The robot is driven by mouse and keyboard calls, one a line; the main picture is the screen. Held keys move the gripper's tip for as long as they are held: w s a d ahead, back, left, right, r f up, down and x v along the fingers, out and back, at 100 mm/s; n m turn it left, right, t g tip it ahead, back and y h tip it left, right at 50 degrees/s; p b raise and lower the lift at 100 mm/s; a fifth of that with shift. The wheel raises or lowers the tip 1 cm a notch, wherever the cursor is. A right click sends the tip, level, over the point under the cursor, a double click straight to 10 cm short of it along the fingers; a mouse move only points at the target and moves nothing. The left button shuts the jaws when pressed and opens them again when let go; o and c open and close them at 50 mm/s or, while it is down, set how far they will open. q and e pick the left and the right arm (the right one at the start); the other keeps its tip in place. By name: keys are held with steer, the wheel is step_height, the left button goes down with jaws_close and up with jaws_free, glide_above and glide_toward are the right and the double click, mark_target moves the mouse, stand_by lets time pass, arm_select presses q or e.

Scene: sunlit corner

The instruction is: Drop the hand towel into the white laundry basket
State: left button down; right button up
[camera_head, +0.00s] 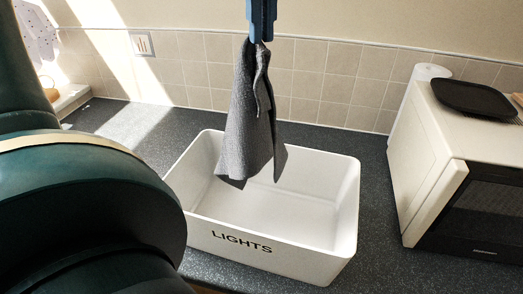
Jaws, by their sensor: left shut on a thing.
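The grey hand towel (245,120) hangs down in folds, pinched at its top by my left gripper (261,38). The gripper's blue fingers are shut on it at the top edge of the head view. The towel's lower ends hang over the white laundry basket (285,256), in front of its open top in the picture. Whether the lower ends are below the rim I cannot tell. The basket is marked "LIGHTS" on its front wall, and its visible inside is empty. My right gripper is not in view.
The basket stands on a dark speckled worktop (370,160). A cream microwave (435,150) with a black tray (473,98) on top stands at right, beside a white roll (430,73). A tiled wall with a socket (142,43) is behind. My green arm covers the left.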

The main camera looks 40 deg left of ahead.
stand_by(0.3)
arm_select(q)
step_height(320, 180, down, 26)
steer(key=b, duration=2.1)
steer(key=shift+f+b, duration=0.25)
steer(key=shift+b, duration=0.05)
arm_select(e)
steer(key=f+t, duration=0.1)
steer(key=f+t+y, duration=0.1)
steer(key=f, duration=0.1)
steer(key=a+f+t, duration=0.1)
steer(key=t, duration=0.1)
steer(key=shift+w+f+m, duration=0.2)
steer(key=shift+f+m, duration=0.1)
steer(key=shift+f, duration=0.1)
arm_select(q)
steer(key=c, duration=0.9)
jaws_free()
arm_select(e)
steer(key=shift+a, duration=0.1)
arm_select(q)
steer(key=shift+r, duration=0.1)
